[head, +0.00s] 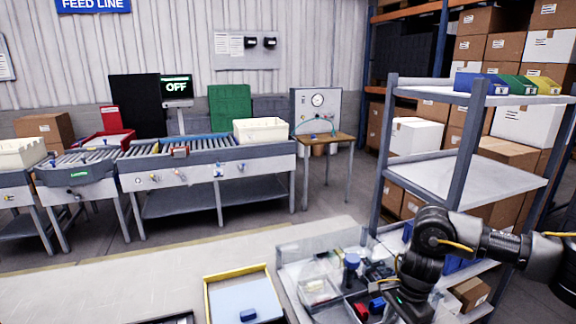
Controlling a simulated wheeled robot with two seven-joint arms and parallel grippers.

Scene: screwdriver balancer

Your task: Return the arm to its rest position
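My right arm (432,240) comes in from the right edge, bends at a dark joint and runs down to the bottom edge. It passes in front of the grey shelf rack and over the right side of the clear bin (290,262). Its gripper fingers do not show, so I cannot see whether it holds anything. My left arm and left gripper are not in view. The bin holds a blue-capped item (351,268), a red item (361,311) and other small parts, partly hidden by the arm.
A yellow-rimmed tray (238,272) with a blue block (248,314) lies left of the bin. The pale bench (130,275) is bare further left. The grey rack (470,150) stands close behind my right arm. A roller conveyor (215,150) runs along the back; its screen (176,87) reads OFF.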

